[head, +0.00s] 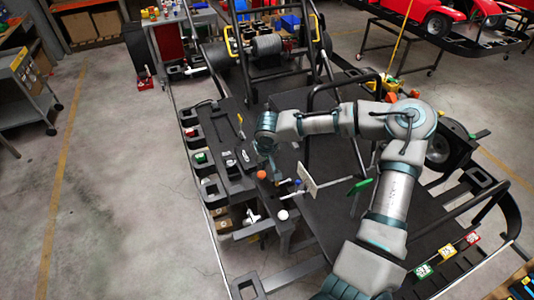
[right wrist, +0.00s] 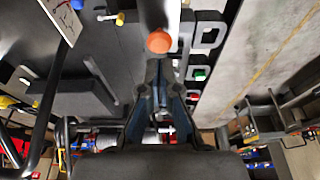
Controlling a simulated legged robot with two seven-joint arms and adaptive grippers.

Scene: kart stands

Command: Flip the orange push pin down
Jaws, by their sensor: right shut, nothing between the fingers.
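The orange push pin shows as a round orange knob (head: 261,175) at the front edge of the dark kart stand in the head view. In the right wrist view the knob (right wrist: 158,42) sits just beyond my fingertips, in line with them. My right gripper (head: 274,170) reaches down beside the knob from the right arm. In the right wrist view its fingers (right wrist: 158,68) are together with nothing between them. Whether the fingertips touch the knob I cannot tell. The pin's shaft is hidden under the knob. My left gripper is not in view.
A green paddle (head: 361,186) is farther right. Black open holders (head: 209,185) line the stand's left edge. Open floor (head: 110,190) lies left.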

